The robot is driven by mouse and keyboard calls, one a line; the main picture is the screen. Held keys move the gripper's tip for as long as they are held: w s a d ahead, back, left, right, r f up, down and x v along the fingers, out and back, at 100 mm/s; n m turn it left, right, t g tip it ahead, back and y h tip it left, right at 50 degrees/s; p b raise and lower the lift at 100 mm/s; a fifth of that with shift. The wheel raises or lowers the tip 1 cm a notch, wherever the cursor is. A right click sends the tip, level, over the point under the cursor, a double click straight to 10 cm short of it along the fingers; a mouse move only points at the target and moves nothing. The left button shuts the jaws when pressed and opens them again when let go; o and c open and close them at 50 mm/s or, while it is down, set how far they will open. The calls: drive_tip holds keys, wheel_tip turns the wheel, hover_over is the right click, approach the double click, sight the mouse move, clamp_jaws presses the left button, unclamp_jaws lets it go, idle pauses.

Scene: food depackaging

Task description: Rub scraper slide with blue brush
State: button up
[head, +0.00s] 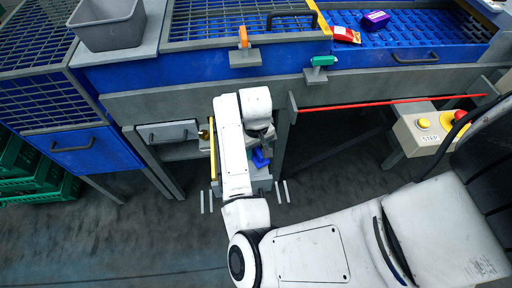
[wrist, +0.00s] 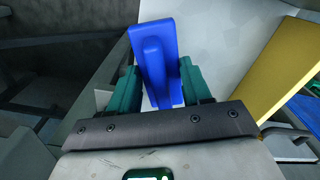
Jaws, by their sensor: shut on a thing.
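The blue brush (wrist: 158,38) is between the green fingers of my gripper (wrist: 160,84) in the wrist view. The gripper is shut on it. A blue part of the brush (head: 260,158) also shows beside my arm in the head view. Behind the brush in the wrist view lies a smooth pale panel (wrist: 225,38), which looks like the scraper slide, with a yellow side (wrist: 285,72) on its right. The yellow piece (head: 213,155) also shows left of my arm in the head view. My arm hides most of the slide there. I cannot tell whether the brush touches the panel.
Above stands a blue and grey workbench with grids, an orange clip (head: 243,38) and a green clip (head: 322,62). A grey bin (head: 108,28) is at upper left. A stop-button box (head: 425,126) and a red bar (head: 390,104) are at right. Green crates (head: 40,185) stand far left.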

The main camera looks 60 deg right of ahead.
drive_tip(key=shift+w+d+r+p, duration=0.1)
drive_tip(key=shift+w+d+p, duration=0.2)
drive_tip(key=shift+w+d, duration=0.4)
drive_tip(key=shift+w+d+p, duration=0.25)
drive_tip(key=shift+w+d, duration=0.25)
drive_tip(key=shift+d, duration=0.4)
drive_tip(key=shift+p, duration=0.35)
drive_tip(key=shift+s+a+p, duration=0.8)
drive_tip(key=shift+a+p, duration=0.15)
drive_tip(key=shift+a, duration=0.05)
drive_tip(key=shift+s+a+f+p, duration=0.4)
drive_tip(key=shift+s+a+f, duration=0.1)
drive_tip(key=shift+a, duration=0.15)
drive_tip(key=shift+c, duration=0.4)
drive_tip(key=shift+r, duration=0.1)
wheel_tip(320, 180, up, 6)
drive_tip(key=p, duration=0.7)
drive_tip(key=shift+r, duration=0.15)
